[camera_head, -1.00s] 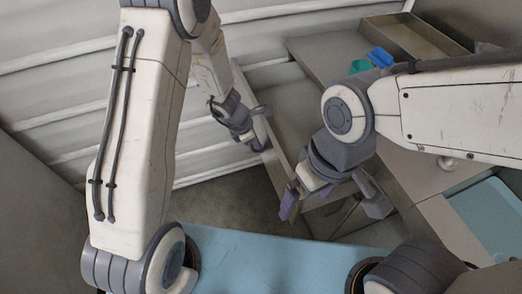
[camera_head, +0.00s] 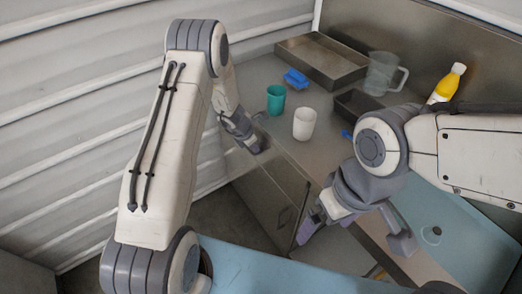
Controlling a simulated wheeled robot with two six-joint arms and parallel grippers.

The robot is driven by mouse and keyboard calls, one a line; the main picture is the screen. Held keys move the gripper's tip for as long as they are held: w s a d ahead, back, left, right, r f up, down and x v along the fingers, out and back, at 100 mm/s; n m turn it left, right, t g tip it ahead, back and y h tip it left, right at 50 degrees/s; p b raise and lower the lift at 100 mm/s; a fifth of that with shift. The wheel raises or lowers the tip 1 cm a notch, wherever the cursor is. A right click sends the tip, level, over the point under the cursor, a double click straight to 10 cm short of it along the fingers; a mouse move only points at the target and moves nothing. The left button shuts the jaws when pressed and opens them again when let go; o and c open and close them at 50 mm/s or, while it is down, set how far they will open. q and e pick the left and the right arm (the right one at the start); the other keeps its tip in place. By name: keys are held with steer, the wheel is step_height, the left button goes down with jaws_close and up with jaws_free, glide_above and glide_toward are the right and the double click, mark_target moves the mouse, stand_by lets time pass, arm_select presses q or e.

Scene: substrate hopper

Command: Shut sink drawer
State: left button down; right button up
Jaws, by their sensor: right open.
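The sink drawer front (camera_head: 268,196) is a grey panel below the left edge of the counter (camera_head: 335,152). How far the drawer stands out is hard to tell from this angle. My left gripper (camera_head: 247,138) is at the counter's left edge, at the top of that panel. Its jaws are small and partly hidden, so I cannot tell whether they are open. My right gripper (camera_head: 355,238) is open and empty, with its fingers spread in front of the counter's near end. A light blue basin (camera_head: 455,242) with a round drain is at the right.
On the counter stand a teal cup (camera_head: 276,99), a white cup (camera_head: 304,124), a blue sponge-like item (camera_head: 296,79), a metal tray (camera_head: 320,60), a clear jug (camera_head: 380,74) and a yellow bottle (camera_head: 447,84). A ribbed wall (camera_head: 80,120) is close on the left.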

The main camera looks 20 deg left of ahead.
arm_select(q)
steer(key=shift+w+d, duration=0.15)
steer(key=p+v, duration=0.7)
steer(key=v, duration=0.3)
steer(key=s+d+r+m+y, duration=0.1)
steer(key=s+r+m+y, duration=0.2)
steer(key=s+r+m, duration=2)
steer(key=s+d+r+m+g+h, duration=0.1)
steer(key=s+d+m+g, duration=0.2)
steer(key=s+d+m, duration=0.7)
steer(key=d+m, duration=0.2)
steer(key=d, duration=0.2)
steer(key=shift+s, duration=0.15)
